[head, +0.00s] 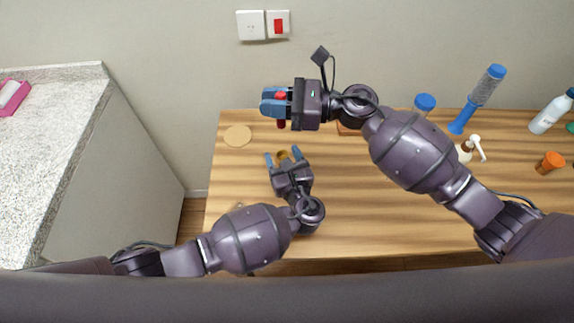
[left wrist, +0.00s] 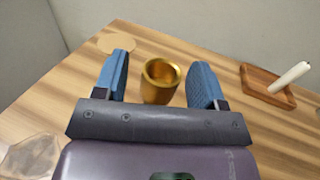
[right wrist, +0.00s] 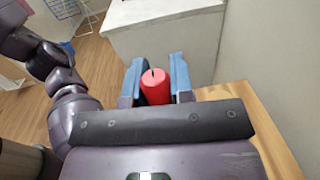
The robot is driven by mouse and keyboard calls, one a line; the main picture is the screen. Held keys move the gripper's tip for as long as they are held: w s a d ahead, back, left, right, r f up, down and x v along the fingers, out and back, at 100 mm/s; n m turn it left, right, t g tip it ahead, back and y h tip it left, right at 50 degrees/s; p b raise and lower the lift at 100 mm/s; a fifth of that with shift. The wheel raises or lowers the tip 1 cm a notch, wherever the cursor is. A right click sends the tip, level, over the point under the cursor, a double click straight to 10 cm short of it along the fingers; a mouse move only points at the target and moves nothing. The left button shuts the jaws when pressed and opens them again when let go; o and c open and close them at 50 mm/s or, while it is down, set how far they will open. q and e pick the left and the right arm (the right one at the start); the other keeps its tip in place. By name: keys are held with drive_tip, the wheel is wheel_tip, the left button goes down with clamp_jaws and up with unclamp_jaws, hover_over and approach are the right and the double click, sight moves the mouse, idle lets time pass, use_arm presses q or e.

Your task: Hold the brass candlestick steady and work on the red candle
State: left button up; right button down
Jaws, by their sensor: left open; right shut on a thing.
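The brass candlestick (left wrist: 160,82) stands upright on the wooden table, between the spread fingers of my left gripper (left wrist: 160,85), with a gap visible on both sides. Its cup looks empty. In the head view the candlestick (head: 284,155) shows as a small brass patch between the fingertips of my left gripper (head: 283,157). My right gripper (head: 275,102) is raised above and behind it, shut on the red candle (head: 281,124). In the right wrist view the red candle (right wrist: 155,87), with a dark wick, sits between the blue fingers of the right gripper (right wrist: 154,80).
A round tan disc (head: 238,136) lies at the table's left. A wooden tray (left wrist: 266,84) with a white candle (left wrist: 289,77) lies right of the candlestick. Bottles, including a blue-capped one (head: 553,110), and an orange jar (head: 549,163) stand at the right. A grey counter (head: 60,140) stands left.

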use_arm(q)
drive_tip(key=shift+w, duration=0.2)
drive_tip(key=c, duration=1.1)
use_arm(e)
drive_tip(key=shift+f+n+g, duration=0.3)
drive_tip(key=shift+f+g, duration=0.1)
drive_tip(key=shift+f, duration=1.35)
